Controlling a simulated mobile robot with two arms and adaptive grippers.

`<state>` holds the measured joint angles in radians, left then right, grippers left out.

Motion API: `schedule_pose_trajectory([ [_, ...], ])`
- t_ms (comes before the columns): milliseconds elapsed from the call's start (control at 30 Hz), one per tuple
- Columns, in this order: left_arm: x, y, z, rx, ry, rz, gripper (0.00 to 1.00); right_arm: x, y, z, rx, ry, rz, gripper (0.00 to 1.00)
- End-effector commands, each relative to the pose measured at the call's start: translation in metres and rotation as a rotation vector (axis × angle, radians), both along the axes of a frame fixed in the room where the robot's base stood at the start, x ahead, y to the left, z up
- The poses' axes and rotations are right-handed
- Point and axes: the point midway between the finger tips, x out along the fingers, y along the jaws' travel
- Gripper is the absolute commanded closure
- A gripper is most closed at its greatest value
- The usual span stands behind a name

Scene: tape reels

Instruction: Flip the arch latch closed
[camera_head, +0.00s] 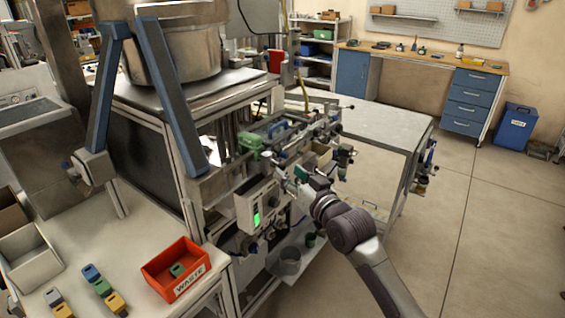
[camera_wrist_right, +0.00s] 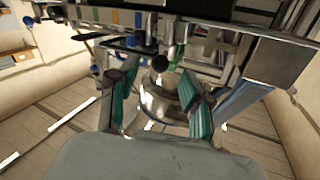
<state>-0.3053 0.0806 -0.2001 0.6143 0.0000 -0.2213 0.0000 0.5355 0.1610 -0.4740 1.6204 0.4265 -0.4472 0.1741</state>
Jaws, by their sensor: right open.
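My right gripper (camera_head: 290,180) reaches in from the lower right to the front of the machine's rail assembly. In the right wrist view the gripper (camera_wrist_right: 155,85) is open, with its teal-padded fingers apart and nothing held. A dark round knob (camera_wrist_right: 161,64) and a shiny metal canister (camera_wrist_right: 160,97) show in the gap beyond the fingers; contact cannot be told. A small blue arched part (camera_head: 279,128) stands on the rail assembly, above and left of the gripper; I cannot tell whether it is the arch latch or how it is set. My left gripper is not in view.
A red waste bin (camera_head: 174,270) and several colored blocks lie on the left table. Below is a grey pot (camera_head: 290,260). Open floor (camera_head: 480,200) lies to the right.

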Motion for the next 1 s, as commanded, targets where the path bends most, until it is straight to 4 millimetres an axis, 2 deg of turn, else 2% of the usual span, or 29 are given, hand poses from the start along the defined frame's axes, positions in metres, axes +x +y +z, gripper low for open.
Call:
schedule_pose_trajectory([
  [100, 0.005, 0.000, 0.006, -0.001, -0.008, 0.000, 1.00, 0.019, 0.012, 0.002, -0.001, 0.001, 0.000, 0.51],
  [300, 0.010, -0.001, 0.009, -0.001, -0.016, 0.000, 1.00, 0.036, 0.021, 0.001, 0.001, -0.001, 0.000, 0.51],
  [667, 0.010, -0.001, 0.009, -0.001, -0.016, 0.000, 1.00, 0.040, 0.024, -0.001, 0.000, 0.000, -0.001, 0.51],
  [767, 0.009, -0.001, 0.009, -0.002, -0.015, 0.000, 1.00, 0.040, 0.024, -0.001, 0.000, 0.000, -0.001, 0.64],
  [967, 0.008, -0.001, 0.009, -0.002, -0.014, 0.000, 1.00, 0.040, 0.023, -0.001, 0.000, 0.000, -0.001, 0.98],
  [1000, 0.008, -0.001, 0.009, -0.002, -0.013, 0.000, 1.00, 0.040, 0.023, -0.001, 0.000, 0.000, -0.001, 1.00],
])
